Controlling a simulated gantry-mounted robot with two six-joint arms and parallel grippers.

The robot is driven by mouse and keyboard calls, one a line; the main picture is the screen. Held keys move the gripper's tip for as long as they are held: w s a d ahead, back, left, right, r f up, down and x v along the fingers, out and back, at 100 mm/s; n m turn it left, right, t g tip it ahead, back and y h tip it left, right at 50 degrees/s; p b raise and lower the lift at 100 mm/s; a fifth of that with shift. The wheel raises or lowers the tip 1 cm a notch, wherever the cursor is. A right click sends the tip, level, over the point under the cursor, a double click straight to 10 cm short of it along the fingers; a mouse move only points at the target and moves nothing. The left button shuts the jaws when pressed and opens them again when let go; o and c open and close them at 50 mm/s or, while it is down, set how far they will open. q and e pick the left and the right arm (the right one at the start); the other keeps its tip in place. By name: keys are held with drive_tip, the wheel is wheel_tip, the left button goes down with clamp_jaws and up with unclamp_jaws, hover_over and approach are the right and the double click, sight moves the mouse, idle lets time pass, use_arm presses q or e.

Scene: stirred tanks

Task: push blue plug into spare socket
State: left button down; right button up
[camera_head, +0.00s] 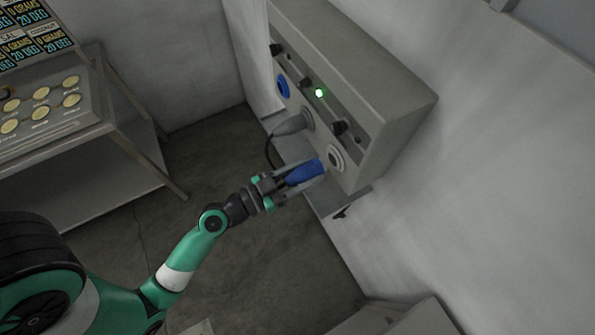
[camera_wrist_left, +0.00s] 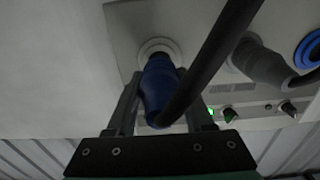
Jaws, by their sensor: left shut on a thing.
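The blue plug (camera_head: 306,171) is held between the fingers of my left gripper (camera_head: 314,168), which is shut on it. It also shows in the left wrist view (camera_wrist_left: 158,92), with its front end toward a pale round socket (camera_wrist_left: 160,48). In the head view this socket (camera_head: 336,158) is the nearest one on the wall box, and the plug's front is close to it. I cannot tell whether the tip touches or enters it. The socket's hole is partly hidden by the plug in the wrist view. My right gripper is not in view.
The grey wall box (camera_head: 385,105) has a grey plug (camera_head: 295,122) in its middle socket, a blue-ringed socket (camera_head: 283,87), black knobs and a lit green lamp (camera_head: 319,92). A black cable (camera_wrist_left: 215,55) crosses the wrist view. A metal table (camera_head: 120,150) stands at left.

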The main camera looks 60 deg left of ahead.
sight(318, 167)
use_arm(q)
drive_tip(key=shift+w+d+p, duration=0.1)
drive_tip(key=shift+w+p, duration=0.3)
drive_tip(key=shift+w, duration=0.8)
drive_tip(key=shift+b, duration=0.5)
idle(1.0)
drive_tip(key=shift+w, duration=0.35)
idle(0.4)
drive_tip(key=shift+c, duration=1)
unclamp_jaws()
